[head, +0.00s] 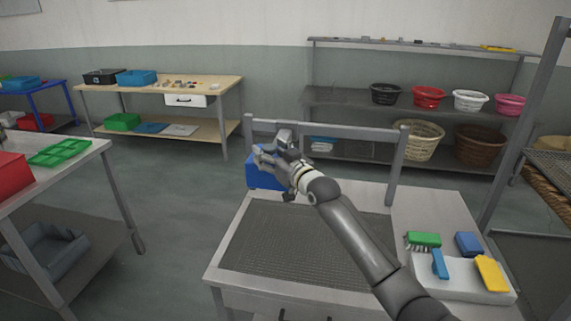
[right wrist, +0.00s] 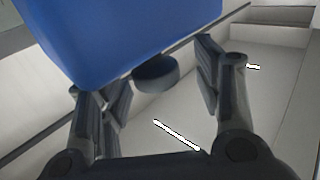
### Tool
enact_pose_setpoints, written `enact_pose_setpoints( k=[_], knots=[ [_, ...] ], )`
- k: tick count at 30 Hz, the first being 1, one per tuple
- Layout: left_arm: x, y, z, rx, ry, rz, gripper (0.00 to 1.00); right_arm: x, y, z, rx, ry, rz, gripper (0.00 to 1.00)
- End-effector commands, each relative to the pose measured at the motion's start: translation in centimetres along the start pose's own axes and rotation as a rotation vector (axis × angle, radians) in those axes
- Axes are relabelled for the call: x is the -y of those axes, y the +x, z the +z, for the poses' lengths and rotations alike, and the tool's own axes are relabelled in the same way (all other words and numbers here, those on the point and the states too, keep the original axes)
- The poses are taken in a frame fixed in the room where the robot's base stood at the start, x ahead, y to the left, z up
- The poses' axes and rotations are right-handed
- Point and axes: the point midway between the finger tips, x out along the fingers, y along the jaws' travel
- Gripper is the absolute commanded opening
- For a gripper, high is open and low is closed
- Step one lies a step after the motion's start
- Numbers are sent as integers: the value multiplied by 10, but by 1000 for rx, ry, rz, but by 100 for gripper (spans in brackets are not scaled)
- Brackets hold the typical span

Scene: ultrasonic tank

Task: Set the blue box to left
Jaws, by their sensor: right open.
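The blue box (head: 262,178) is at the back left corner of the tank bench, partly hidden behind my right gripper (head: 265,155). In the right wrist view the blue box (right wrist: 135,35) fills the upper left. A dark round knob (right wrist: 155,74) shows at its lower edge. My right gripper (right wrist: 155,80) is open, with one finger on each side of the knob in the picture. I cannot tell whether either finger touches it. My left gripper is not in view.
The tank bench has a mesh top (head: 290,238) and a grey rail (head: 330,130) along its back. A white tray (head: 455,285) with several brushes is at the right. A side table (head: 85,165) with a green tray (head: 62,152) stands at the left. Open floor lies between them.

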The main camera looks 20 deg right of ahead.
Motion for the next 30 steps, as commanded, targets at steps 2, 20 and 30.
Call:
enact_pose_setpoints(
  k=[2,20,30],
  knots=[
    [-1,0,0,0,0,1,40,-1,-14,1,0,-4,1,59],
    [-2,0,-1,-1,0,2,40,1,-93,0,-1,-1,0,59],
    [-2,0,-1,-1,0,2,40,1,-96,-1,-2,-2,0,59]
  ],
)
